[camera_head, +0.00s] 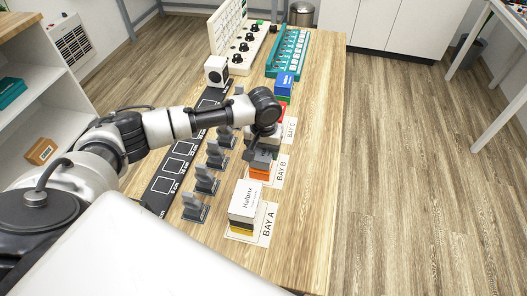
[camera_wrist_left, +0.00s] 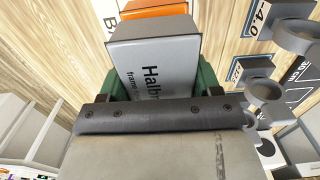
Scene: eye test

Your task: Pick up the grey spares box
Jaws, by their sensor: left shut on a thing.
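The grey box (camera_head: 264,159) is at Bay B, directly above an orange box (camera_head: 260,174). In the left wrist view the grey box (camera_wrist_left: 150,68) fills the space between two green fingers and shows printing that starts "Halbr"; the orange box (camera_wrist_left: 155,9) shows past its far edge. My left gripper (camera_head: 263,151) reaches down from above and is shut on the grey box. I cannot tell whether the grey box touches the orange one. The fingertips are mostly hidden in the head view. My right gripper is not in view.
A white box (camera_head: 244,198) tops a stack at Bay A, near side. Several grey upright stands (camera_head: 206,180) line the left, close to the bays. The wooden table (camera_head: 318,110) is bare along its right side.

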